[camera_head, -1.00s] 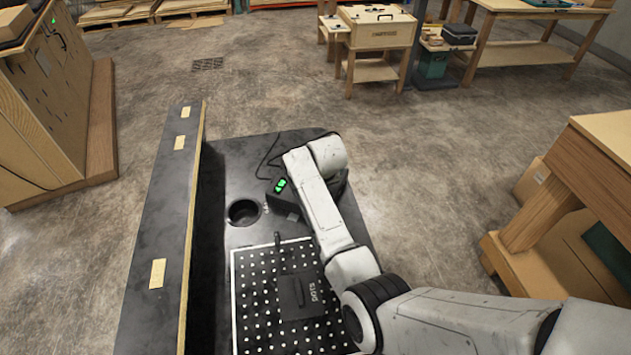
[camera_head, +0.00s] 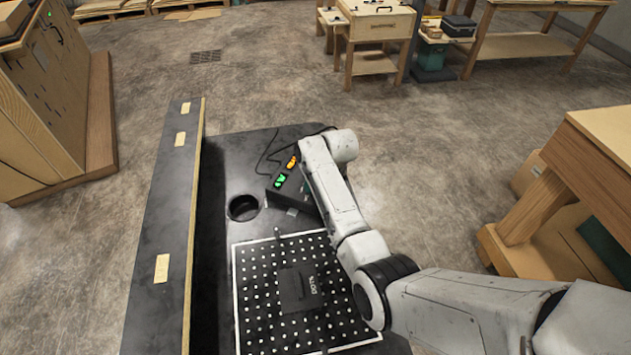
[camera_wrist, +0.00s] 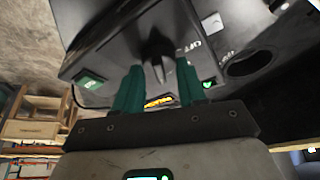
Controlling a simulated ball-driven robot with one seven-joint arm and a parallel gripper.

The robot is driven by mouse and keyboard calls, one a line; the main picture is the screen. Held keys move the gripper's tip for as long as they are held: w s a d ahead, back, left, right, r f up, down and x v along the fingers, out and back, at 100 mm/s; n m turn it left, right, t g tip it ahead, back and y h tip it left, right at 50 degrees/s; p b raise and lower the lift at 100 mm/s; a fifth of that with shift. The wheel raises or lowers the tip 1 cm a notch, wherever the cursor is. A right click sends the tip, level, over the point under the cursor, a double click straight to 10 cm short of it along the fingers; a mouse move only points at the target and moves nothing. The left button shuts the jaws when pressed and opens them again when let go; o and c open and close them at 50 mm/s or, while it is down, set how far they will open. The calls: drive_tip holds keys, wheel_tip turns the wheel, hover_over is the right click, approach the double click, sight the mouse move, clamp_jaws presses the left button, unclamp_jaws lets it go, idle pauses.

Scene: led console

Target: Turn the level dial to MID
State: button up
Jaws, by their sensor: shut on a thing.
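The black console (camera_head: 287,192) stands near the far end of the black bench top, with a green and an orange lit display. In the wrist view its dark panel (camera_wrist: 105,35) fills the top, with a white label that seems to read OFF. The black level dial (camera_wrist: 155,48) juts from the panel between the teal fingers of my gripper (camera_wrist: 158,72), which is shut on it. An orange light (camera_wrist: 158,101) glows between the fingers, and a green one (camera_wrist: 90,82) to the left. The dial's pointer and exact setting cannot be read. My arm hides the gripper in the head view.
A round hole (camera_head: 243,208) lies left of the console. A white-dotted black board (camera_head: 262,318) with a dark DOTS box (camera_head: 298,289) is nearer. A raised wood-edged panel (camera_head: 165,240) runs along the left. A cable trails behind the console.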

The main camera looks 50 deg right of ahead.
drive_tip(key=o, duration=1)
drive_tip(key=shift+r, duration=0.1)
drive_tip(key=v, duration=1)
drive_tip(key=shift+r, duration=0.25)
drive_tip(key=s+a+f+g, duration=0.1)
drive_tip(key=s+a, duration=0.4)
drive_tip(key=s, duration=0.5)
drive_tip(key=s+a+f+g, duration=0.1)
drive_tip(key=s+a+f, duration=0.3)
drive_tip(key=s, duration=0.6)
drive_tip(key=s+a+f+g+b, duration=0.1)
drive_tip(key=s+a+f, duration=0.2)
drive_tip(key=s+a, duration=0.5)
drive_tip(key=shift+s+f+g, duration=0.15)
drive_tip(key=shift+s+g, duration=0.15)
drive_tip(key=shift+s, duration=0.95)
